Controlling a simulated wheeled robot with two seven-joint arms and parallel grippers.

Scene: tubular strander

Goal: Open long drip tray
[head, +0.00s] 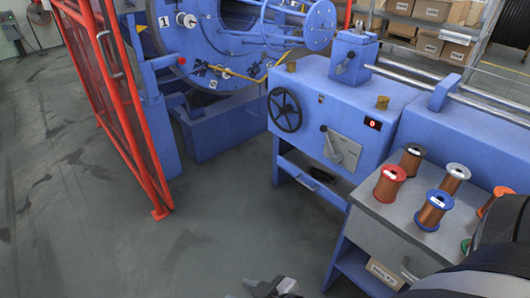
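A long, low blue box (225,127) lies on the floor under the big blue rotor at the upper middle. It may be the long drip tray, but I cannot tell for sure. Its front face looks closed and I see no handle on it. Part of a grey gripper (272,287), seemingly my right one, shows at the bottom edge, far in front of the box. Most of it is cut off, so its opening is unclear. My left gripper is out of view.
A red mesh guard (105,85) stands at the left. A blue machine cabinet (330,110) with a black handwheel (285,109) stands right of centre. A grey-topped bench (385,220) holds several wire spools. The grey floor between them is clear.

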